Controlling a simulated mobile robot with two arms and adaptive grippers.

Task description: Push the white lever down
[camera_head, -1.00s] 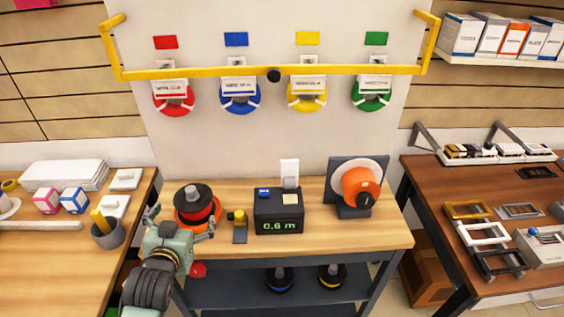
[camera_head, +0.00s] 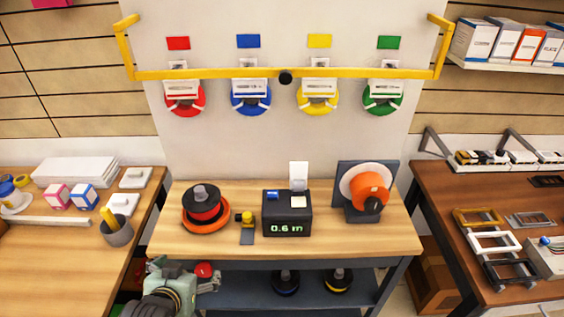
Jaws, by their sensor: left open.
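A white upright plate (camera_head: 299,176), which looks like the white lever, stands at the back of a black meter box (camera_head: 287,214) on the middle table. The box's green display reads 0.6 m. My left gripper (camera_head: 184,270) is at the bottom left, in front of the table's front edge. It is open and empty, to the left of the box and lower in the picture, well apart from the lever. My right gripper is not in view.
On the table (camera_head: 345,243) are a red-and-black reel (camera_head: 203,212), a small yellow-topped device (camera_head: 247,226) and an orange reel on a stand (camera_head: 370,190). A yellow rail (camera_head: 215,73) crosses the wall above. The table's front strip is clear.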

